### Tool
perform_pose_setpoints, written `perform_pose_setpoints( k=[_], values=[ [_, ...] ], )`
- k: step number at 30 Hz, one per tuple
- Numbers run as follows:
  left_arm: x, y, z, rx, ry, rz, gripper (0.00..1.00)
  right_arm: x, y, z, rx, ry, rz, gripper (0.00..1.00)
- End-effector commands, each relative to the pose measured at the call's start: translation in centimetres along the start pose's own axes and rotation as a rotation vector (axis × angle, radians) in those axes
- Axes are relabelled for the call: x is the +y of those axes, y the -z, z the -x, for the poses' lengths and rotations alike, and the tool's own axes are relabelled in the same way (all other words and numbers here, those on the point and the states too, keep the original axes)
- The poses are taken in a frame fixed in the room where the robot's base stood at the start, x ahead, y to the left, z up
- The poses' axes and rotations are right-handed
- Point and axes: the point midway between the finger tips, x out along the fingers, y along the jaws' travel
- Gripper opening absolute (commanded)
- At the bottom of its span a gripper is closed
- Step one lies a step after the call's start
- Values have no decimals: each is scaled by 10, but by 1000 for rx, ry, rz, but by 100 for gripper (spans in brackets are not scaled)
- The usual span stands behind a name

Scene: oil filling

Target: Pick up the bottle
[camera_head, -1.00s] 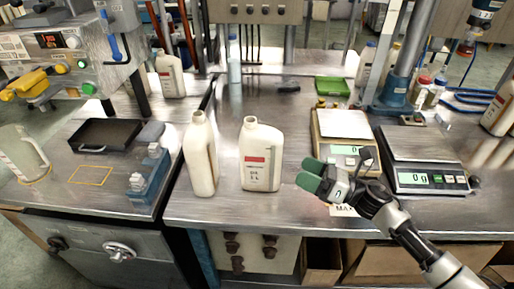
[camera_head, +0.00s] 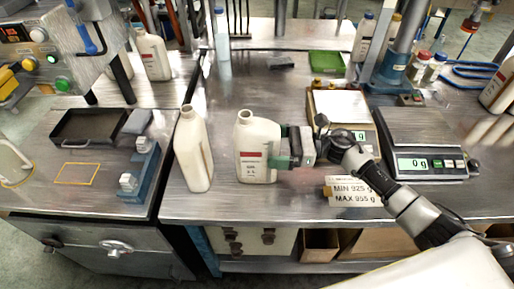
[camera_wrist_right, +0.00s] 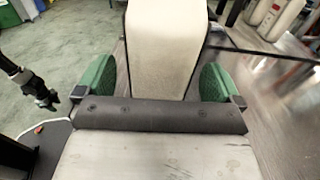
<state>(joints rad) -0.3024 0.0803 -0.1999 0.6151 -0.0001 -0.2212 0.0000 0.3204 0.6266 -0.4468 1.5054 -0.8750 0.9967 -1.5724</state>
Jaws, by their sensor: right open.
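A cream bottle (camera_head: 256,140) with a red and white label stands upright near the front of the metal table. My right gripper (camera_head: 287,150) is at the right side of this bottle, its green fingers at about label height. In the right wrist view the bottle (camera_wrist_right: 165,45) stands between the two green fingertips (camera_wrist_right: 160,78), with a gap on each side. The right gripper is open. A second, taller cream bottle (camera_head: 194,150) stands upright just to the left. My left gripper is not seen in the head view.
Two scales (camera_head: 340,108) (camera_head: 418,140) stand to the right, with a MIN/MAX sign (camera_head: 352,191) in front. A blue holder (camera_head: 140,172) and a black tray (camera_head: 93,127) lie on the left bench. A green tray (camera_head: 326,64) lies at the back. The table behind the bottles is mostly clear.

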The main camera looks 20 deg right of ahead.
Motion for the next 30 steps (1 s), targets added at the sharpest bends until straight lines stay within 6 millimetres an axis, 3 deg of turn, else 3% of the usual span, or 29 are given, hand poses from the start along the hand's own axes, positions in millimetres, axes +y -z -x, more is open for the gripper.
perform_pose_setpoints(
  k=[4, 14, 24, 30],
  values=[
    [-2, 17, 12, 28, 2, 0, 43, -1, -3, -21, -3, -1, 0, 96],
    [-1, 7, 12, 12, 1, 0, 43, -1, 1, -27, 0, 0, 1, 95],
    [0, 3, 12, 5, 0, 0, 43, -1, 0, -27, 0, 0, 1, 43],
    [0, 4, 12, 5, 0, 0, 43, -1, 0, -27, -1, 0, 1, 42]
  ],
)
